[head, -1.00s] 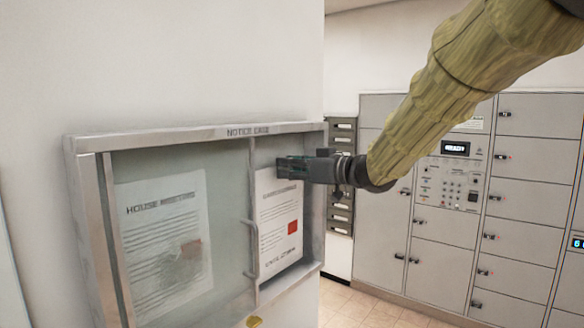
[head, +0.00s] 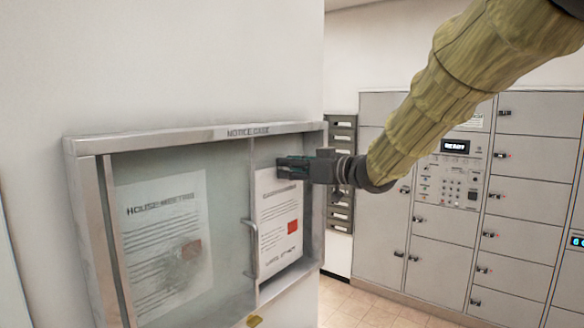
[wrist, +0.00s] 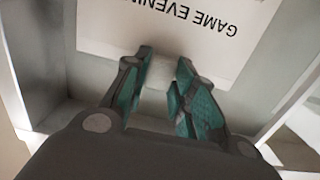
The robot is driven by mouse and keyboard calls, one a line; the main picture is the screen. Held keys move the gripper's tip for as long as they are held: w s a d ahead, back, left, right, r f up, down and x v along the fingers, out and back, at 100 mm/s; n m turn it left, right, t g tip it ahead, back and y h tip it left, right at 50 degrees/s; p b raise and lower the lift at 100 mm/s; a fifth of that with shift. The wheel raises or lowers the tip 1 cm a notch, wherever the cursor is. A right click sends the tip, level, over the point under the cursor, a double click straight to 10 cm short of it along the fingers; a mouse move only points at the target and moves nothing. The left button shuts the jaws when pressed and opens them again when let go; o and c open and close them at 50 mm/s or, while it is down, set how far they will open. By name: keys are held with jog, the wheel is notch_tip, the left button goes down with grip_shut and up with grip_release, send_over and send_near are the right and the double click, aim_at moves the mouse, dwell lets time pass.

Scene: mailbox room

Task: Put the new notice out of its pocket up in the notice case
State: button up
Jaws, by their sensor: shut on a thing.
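The notice case (head: 190,138) hangs on the white wall in the head view. Its right part is open, with a glass pane (head: 225,170) over the left part. A white notice with a red square (head: 277,222) stands in the open part, and its heading reads GAME EVENING upside down in the wrist view (wrist: 195,30). My gripper (head: 282,167) is at the notice's top edge, shut on it. The wrist view shows its teal-padded fingers (wrist: 163,72) at that edge. Their exact contact is hard to see. The pocket cannot be made out.
A HOUSE MEETING notice (head: 160,245) shows behind the glass. A vertical pull handle (head: 252,250) is on the pane's right edge, close left of the held notice. A brass-coloured piece (head: 254,321) shows below the case. Grey lockers (head: 430,250) stand at the right.

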jog(key=shift+w+a, duration=0.4)
jog(key=shift+a, duration=0.15)
dwell(1.1)
jog(key=o, duration=1)
